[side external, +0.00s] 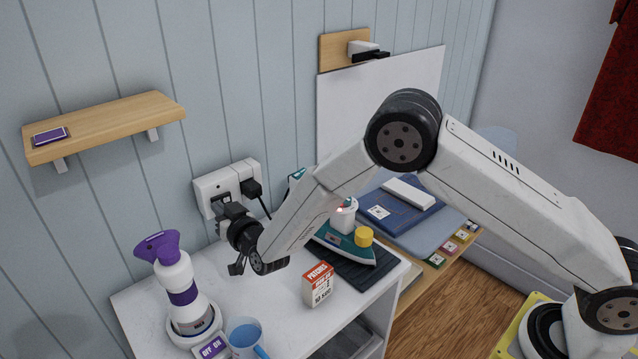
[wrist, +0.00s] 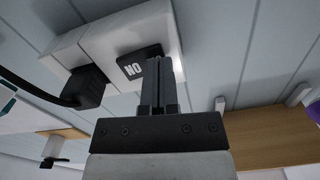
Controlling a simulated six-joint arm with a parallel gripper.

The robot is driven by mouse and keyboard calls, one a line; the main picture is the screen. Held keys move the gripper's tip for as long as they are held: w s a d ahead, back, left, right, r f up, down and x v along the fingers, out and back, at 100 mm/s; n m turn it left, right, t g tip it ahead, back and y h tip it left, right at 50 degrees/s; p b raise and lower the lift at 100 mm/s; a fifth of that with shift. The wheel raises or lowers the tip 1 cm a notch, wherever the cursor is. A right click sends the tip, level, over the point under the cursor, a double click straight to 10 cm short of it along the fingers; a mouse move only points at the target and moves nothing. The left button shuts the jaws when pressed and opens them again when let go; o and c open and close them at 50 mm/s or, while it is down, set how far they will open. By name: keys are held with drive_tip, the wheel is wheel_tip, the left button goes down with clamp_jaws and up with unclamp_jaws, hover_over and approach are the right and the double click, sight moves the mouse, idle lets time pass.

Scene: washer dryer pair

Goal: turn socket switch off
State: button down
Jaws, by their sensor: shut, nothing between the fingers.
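The white double socket (side external: 213,187) is on the panelled wall above the white cabinet, and it fills the upper part of the wrist view (wrist: 98,40). A black switch (wrist: 131,65) on its face reads "NO", which looks like ON upside down. A black plug (wrist: 84,87) with a cable sits in the socket, left of the switch in the wrist view. My gripper (wrist: 160,64) is shut and empty. Its fingertips are at the switch and cover its right part; I cannot tell whether they touch it. In the side view my gripper hides the socket's lower part.
An iron (side external: 345,246) is behind the box. A wooden shelf (side external: 110,121) is on the wall left of the socket.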

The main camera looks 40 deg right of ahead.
drive_tip(key=shift+s, duration=2.45)
drive_tip(key=shift+s, duration=0.1)
drive_tip(key=s, duration=0.7)
drive_tip(key=shift+s, duration=0.3)
drive_tip(key=s+d+n+g+y, duration=0.1)
drive_tip(key=s+d+g, duration=0.4)
drive_tip(key=d+g, duration=0.45)
drive_tip(key=s+d+g, duration=0.3)
drive_tip(key=s+d, duration=0.2)
drive_tip(key=s, duration=0.2)
drive_tip(key=s+d+g+h, duration=0.1)
drive_tip(key=s+d+g, duration=0.2)
drive_tip(key=s+d, duration=0.3)
drive_tip(key=shift+s+r+n, duration=0.35)
drive_tip(key=shift+s+n, duration=0.05)
drive_tip(key=shift+s, duration=0.85)
